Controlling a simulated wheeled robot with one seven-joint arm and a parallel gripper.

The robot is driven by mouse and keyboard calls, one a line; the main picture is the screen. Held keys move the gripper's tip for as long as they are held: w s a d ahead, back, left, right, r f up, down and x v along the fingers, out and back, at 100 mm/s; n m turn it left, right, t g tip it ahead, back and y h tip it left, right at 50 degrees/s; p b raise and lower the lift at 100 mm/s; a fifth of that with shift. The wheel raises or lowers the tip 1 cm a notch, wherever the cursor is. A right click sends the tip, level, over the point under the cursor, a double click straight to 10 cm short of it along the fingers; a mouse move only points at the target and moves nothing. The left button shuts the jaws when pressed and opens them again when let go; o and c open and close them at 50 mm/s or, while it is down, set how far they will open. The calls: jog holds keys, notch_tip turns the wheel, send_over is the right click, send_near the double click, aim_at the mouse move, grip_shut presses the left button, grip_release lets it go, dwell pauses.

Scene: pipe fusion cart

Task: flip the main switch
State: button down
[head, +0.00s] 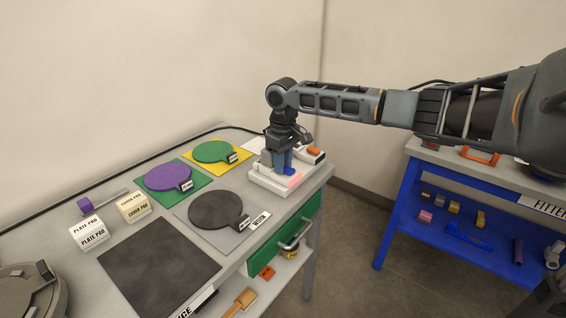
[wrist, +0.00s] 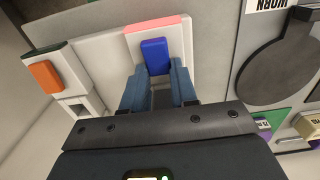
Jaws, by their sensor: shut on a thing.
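A white switch unit (head: 264,182) stands at the far right corner of the grey cart top. A blue block (head: 290,171) rises from it, beside a pink strip (head: 294,182). In the wrist view the blue block (wrist: 155,57) sits between my two fingers, in front of the pink strip (wrist: 157,23). My gripper (head: 283,166) points down over the unit and is shut on the blue block. An orange piece (head: 314,151) is on the unit's far right part, and in the wrist view it (wrist: 45,77) is at left, clear of my fingers. Which part is the main switch cannot be told.
Green (head: 214,151), purple (head: 168,177) and dark grey (head: 216,210) round plates lie left of the unit. White and cream pad boxes (head: 134,206) stand further left. A blue-framed bench (head: 395,208) is at right, with floor between.

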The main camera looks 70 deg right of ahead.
aim_at(293, 171)
jog(key=shift+s+r+t, duration=0.1)
jog(key=shift+s+t, duration=0.25)
jog(key=shift+t, duration=0.45)
jog(key=shift+s+a+r+t+h, duration=0.15)
jog(key=shift+t+h, duration=0.35)
jog(key=shift+t, duration=0.5)
jog(key=c, duration=0.9)
grip_release()
jog(key=v, duration=0.7)
jog(key=shift+s+r+b, duration=0.15)
jog(key=shift+r+b, duration=0.2)
